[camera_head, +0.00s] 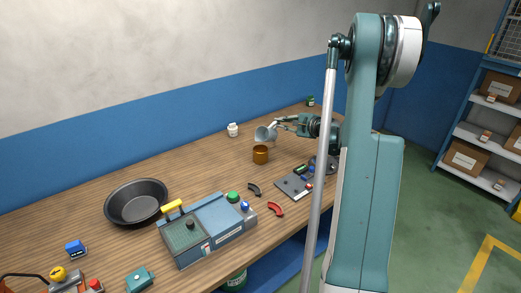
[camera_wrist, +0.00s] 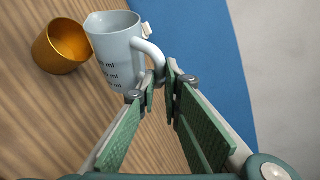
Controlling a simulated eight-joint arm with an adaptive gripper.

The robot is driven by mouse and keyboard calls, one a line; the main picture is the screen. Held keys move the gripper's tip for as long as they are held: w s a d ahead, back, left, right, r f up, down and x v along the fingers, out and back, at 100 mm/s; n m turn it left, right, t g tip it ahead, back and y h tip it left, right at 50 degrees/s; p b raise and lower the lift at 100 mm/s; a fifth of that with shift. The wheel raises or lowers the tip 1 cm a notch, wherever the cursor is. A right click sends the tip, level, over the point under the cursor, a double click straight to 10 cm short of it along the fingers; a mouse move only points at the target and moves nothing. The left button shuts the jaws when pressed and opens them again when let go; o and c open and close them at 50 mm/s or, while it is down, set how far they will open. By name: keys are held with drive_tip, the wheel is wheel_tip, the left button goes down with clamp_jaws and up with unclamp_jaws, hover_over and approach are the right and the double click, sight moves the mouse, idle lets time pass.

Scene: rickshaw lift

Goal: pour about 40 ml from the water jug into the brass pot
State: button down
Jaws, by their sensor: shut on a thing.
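The water jug (camera_head: 265,133) is pale grey with dark ml marks. It is held off the table and looks tilted, just above the brass pot (camera_head: 260,156). The jug (camera_wrist: 114,52) fills the upper middle of the wrist view, its handle toward my fingers. My gripper (camera_wrist: 160,86) is shut on the handle; it also shows in the head view (camera_head: 283,124), to the right of the jug. The brass pot (camera_wrist: 62,48) stands on the table, left of the jug in the wrist view. No water is visible in either vessel or between them.
On the wooden table, a white bottle (camera_head: 233,130) stands behind the pot. A dark plate with small parts (camera_head: 293,187), red (camera_head: 275,208) and black (camera_head: 254,189) curved pieces, a blue-grey box (camera_head: 215,222) and a black bowl (camera_head: 136,203) lie nearer. The blue-striped wall is behind.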

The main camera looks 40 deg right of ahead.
drive_tip(key=shift+s+a+r+n, duration=0.1)
drive_tip(key=shift+a+n, duration=0.2)
drive_tip(key=shift+a, duration=0.05)
drive_tip(key=shift+s+a+r+n+t+h+p, duration=0.2)
drive_tip(key=shift+a+r+n+t+h+p, duration=0.15)
drive_tip(key=shift+a+r+n+t, duration=0.15)
drive_tip(key=shift+r, duration=0.1)
drive_tip(key=shift+s+a+f+n+h+b, duration=0.25)
drive_tip(key=shift+a+n+b, duration=0.25)
drive_tip(key=shift+n+b, duration=0.3)
drive_tip(key=shift+r, duration=0.1)
drive_tip(key=shift+s+d+r, duration=0.1)
drive_tip(key=shift+s+d, duration=0.4)
drive_tip(key=shift+d, duration=0.25)
drive_tip(key=shift+d+t, duration=0.1)
drive_tip(key=shift+t, duration=0.2)
drive_tip(key=shift+s+r+b, duration=0.15)
drive_tip(key=shift+s+b, duration=0.05)
drive_tip(key=shift+b, duration=0.15)
idle(0.7)
